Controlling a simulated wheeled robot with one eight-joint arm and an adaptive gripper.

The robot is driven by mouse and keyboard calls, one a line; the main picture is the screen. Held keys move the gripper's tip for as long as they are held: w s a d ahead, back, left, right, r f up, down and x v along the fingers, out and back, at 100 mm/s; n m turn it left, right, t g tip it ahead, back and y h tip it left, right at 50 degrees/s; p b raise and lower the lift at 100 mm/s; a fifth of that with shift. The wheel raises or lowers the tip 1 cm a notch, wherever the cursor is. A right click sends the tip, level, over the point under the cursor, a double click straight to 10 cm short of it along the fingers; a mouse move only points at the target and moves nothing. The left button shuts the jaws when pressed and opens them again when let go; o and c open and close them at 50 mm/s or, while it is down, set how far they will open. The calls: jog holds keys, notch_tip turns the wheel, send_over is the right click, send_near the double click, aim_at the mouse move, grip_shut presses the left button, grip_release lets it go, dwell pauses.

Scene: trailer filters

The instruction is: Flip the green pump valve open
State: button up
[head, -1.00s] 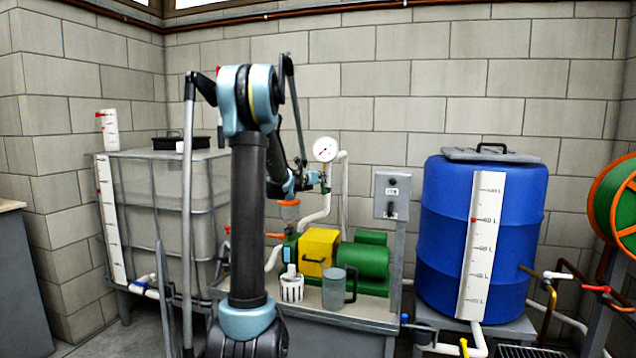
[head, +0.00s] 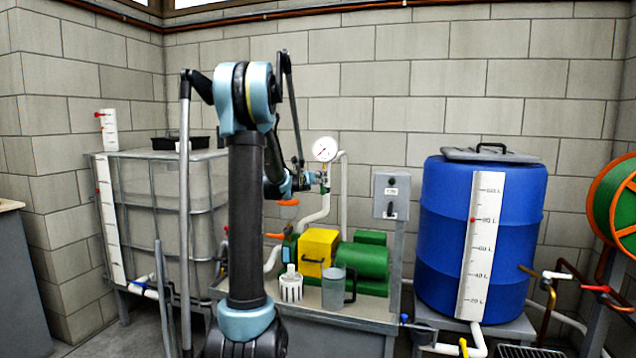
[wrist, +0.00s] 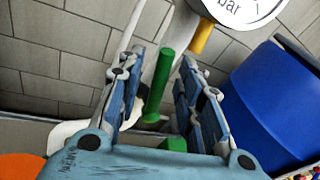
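The green valve handle (wrist: 160,85) is a straight green bar that stands tilted between my gripper's fingers in the wrist view. My gripper (wrist: 162,58) is open, with one blue-grey finger on each side of the bar. Gaps show between the bar and both fingers. A smaller green block (wrist: 173,144) shows lower down, near the palm. In the head view my gripper (head: 309,182) is beside the piping below the pressure gauge (head: 325,149). The handle is too small and covered to make out clearly there.
The yellow and green pump (head: 362,260) stands on a bench below my gripper, with a clear jug (head: 333,288) and a white strainer cup (head: 291,287) in front. A blue barrel (head: 440,235) is to the right. A control box (head: 391,195) stands between.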

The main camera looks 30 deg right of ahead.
jog(key=v, duration=1)
jog(key=shift+a, duration=0.35)
jog(key=shift+s, duration=0.1)
